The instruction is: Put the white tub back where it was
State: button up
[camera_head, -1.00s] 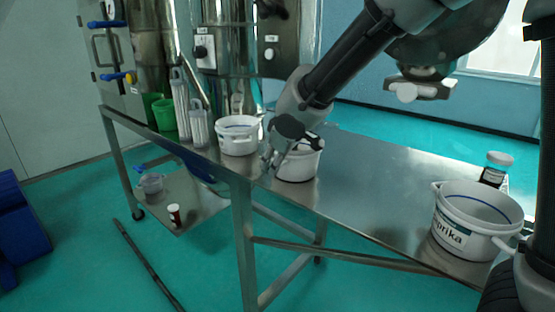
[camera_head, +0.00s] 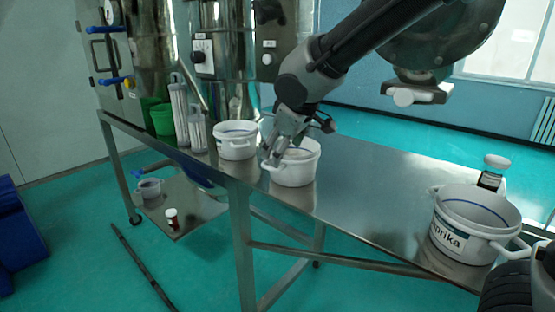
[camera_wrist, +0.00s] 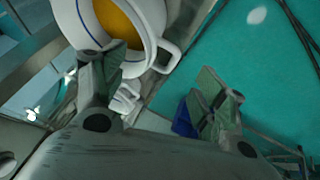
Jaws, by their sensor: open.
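A white tub (camera_head: 293,175) stands upright on the steel table, near its front edge. My gripper (camera_head: 272,156) is open at the left side of its rim. In the wrist view the tub (camera_wrist: 148,22) is at the top left, with orange contents and a blue line inside. Its side handle (camera_wrist: 172,58) lies in the gap ahead of my open fingers (camera_wrist: 160,88); the left finger overlaps the rim. I cannot tell whether it touches. A second white tub (camera_head: 236,146) stands just left. A larger white paprika tub (camera_head: 462,240) stands at the right end.
The steel table (camera_head: 365,190) is clear between the middle tub and the paprika tub. A dark bottle with a white lid (camera_head: 491,172) stands behind the paprika tub. Clear cylinders (camera_head: 197,132) and a green cup (camera_head: 162,118) stand at the left, before the steel machine (camera_head: 222,45).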

jog(key=v, duration=0.4)
jog(key=shift+d+r, duration=0.1)
jog(key=shift+r, duration=0.05)
jog(key=shift+s, duration=0.1)
jog(key=s+d+m+h, duration=0.1)
jog(key=s+d+m, duration=0.3)
jog(key=d, duration=0.8)
jog(key=s+d+f+m+h, duration=0.1)
jog(key=s+d+m, duration=0.2)
jog(key=s+d, duration=0.6)
jog(key=s+d+f+m+g+h, duration=0.1)
jog(key=s+d+m, duration=0.3)
jog(key=d, duration=1.1)
jog(key=shift+s+m, duration=0.3)
jog(key=shift+s, duration=0.9)
